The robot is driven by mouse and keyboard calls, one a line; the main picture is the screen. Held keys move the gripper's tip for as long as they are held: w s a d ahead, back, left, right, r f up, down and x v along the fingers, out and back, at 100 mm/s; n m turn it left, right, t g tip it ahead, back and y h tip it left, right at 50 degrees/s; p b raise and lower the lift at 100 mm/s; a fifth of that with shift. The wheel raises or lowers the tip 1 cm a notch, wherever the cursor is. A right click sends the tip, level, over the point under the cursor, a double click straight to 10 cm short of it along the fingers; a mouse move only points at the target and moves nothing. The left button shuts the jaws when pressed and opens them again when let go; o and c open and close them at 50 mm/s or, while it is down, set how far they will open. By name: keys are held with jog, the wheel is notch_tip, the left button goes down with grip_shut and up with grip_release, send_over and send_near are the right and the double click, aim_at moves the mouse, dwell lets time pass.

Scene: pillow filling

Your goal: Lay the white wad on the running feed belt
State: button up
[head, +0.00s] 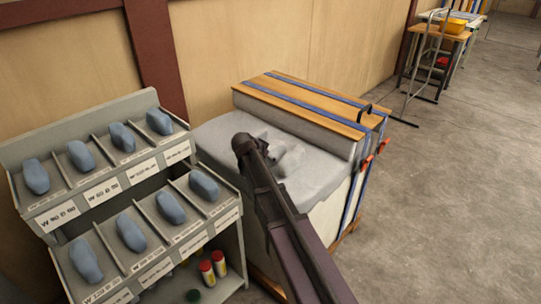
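A pale grey-white, soft-looking mass (222,132) fills the top of a box-like bale in the middle of the head view. Loose pale lumps (290,158) lie on it, just right of my arm; I cannot tell whether one of them is the white wad. My dark arm reaches up from the bottom edge across the front of the bale and hides part of it. My gripper's fingers do not show, so what they hold cannot be seen. No feed belt can be made out.
A slatted wooden board (300,102) with blue straps covers the bale's back. A yellow tray (453,26) sits far right.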

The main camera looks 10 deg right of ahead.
jog(key=c, duration=0.5)
jog(key=shift+r, duration=0.15)
notch_tip(320, 180, up, 10)
jog(key=p, duration=1)
dwell(0.5)
